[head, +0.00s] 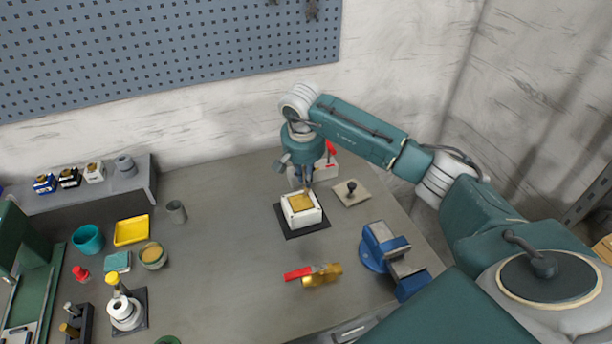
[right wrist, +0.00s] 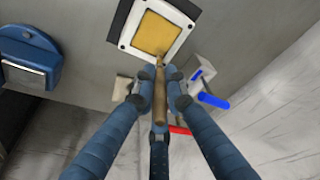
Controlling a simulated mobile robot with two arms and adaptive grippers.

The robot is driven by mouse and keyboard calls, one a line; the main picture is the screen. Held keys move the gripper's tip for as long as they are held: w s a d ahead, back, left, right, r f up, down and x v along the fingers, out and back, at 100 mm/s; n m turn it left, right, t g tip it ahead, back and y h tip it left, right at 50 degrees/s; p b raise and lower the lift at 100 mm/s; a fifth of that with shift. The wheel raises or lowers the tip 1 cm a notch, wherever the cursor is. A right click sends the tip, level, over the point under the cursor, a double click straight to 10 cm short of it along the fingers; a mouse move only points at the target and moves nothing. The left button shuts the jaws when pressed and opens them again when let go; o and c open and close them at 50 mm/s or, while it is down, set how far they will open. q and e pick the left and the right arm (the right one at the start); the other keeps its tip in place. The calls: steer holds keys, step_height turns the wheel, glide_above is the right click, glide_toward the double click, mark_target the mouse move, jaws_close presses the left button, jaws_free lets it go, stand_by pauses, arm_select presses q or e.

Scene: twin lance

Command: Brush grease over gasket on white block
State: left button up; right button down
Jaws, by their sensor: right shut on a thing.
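The white block (head: 290,211) stands on a dark mat (head: 315,229) near the middle of the bench in the head view. A square golden-tan face, apparently the gasket (head: 301,202), fills most of its top inside a white rim; it also shows in the right wrist view (right wrist: 150,34). My right gripper (head: 308,184) is above the block, shut on a thin brush with a wooden handle (right wrist: 161,100). The brush tip is over the near edge of the tan face; I cannot tell whether it touches. My left gripper is not in view.
A blue vise (head: 380,250) stands right of the block, and a grey plate with a black knob (head: 351,193) lies behind it. A red-and-brass tool (head: 318,276) lies in front. Cups, a yellow tray (head: 131,230) and a tan-filled bowl (head: 152,256) stand at left.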

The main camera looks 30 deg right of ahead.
steer(key=shift+f+b, duration=0.35)
steer(key=shift+f, duration=0.1)
steer(key=shift+a, duration=0.2)
steer(key=shift+w+a, duration=0.2)
steer(key=shift+a, duration=0.3)
steer(key=shift+a, duration=0.1)
steer(key=shift+w+a+b, duration=0.15)
steer(key=shift+a, duration=0.5)
steer(key=shift+w+a+b, duration=0.15)
steer(key=shift+a, duration=0.45)
steer(key=shift+w+a, duration=0.15)
steer(key=shift+a, duration=0.4)
steer(key=shift+b, duration=0.3)
steer(key=shift+s+d, duration=0.2)
steer(key=shift+d, duration=0.55)
steer(key=shift+d, duration=0.1)
